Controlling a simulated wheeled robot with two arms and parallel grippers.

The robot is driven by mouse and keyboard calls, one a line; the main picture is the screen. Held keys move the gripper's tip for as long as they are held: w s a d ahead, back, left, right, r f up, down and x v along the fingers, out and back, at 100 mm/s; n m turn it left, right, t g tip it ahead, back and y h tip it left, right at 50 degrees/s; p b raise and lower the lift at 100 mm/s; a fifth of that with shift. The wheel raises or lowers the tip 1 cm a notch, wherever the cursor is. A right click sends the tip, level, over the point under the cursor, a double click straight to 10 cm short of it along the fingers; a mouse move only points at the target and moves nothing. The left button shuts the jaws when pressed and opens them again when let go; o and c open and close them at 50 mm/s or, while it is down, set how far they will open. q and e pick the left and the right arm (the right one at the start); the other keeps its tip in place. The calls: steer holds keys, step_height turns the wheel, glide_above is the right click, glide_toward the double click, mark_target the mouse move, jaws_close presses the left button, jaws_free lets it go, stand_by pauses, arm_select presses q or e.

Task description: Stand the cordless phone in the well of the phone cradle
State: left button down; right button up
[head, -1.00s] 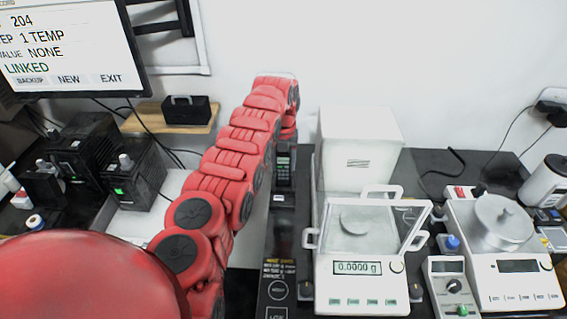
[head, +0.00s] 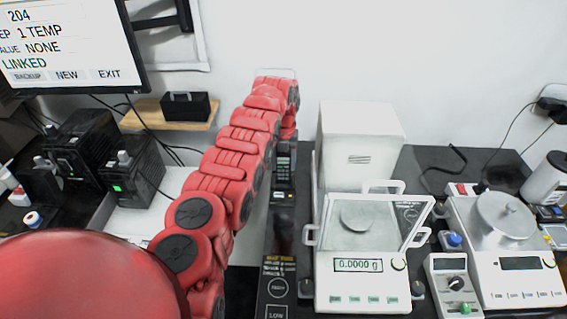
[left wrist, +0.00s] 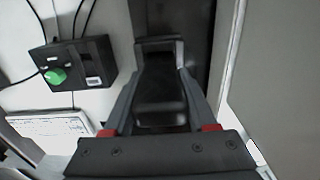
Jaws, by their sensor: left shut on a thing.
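The cordless phone (head: 284,159) is dark with a keypad and stands roughly upright below the end of my left arm. In the left wrist view it is the black body (left wrist: 160,95) between the fingers. My left gripper (left wrist: 159,58) is shut on it; in the head view the fingers are mostly hidden by the red wrist. The phone cradle (head: 283,196) seems to be the low black piece just below the phone, on the black table. I cannot tell whether the phone's foot is in the well or just above it. My right gripper is not in view.
A balance with a glass shield (head: 362,285) and a white box (head: 360,145) stand close to the right of the phone. Another balance (head: 515,270) is farther right. Black boxes (head: 130,175) and a monitor (head: 75,45) are at the left.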

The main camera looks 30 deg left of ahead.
arm_select(q)
steer(key=shift+f, duration=0.1)
jaws_free()
stand_by(0.6)
steer(key=shift+r+p, duration=0.45)
steer(key=shift+r, duration=1.95)
steer(key=shift+r+p, duration=0.6)
steer(key=shift+r, duration=0.8)
steer(key=shift+f, duration=0.1)
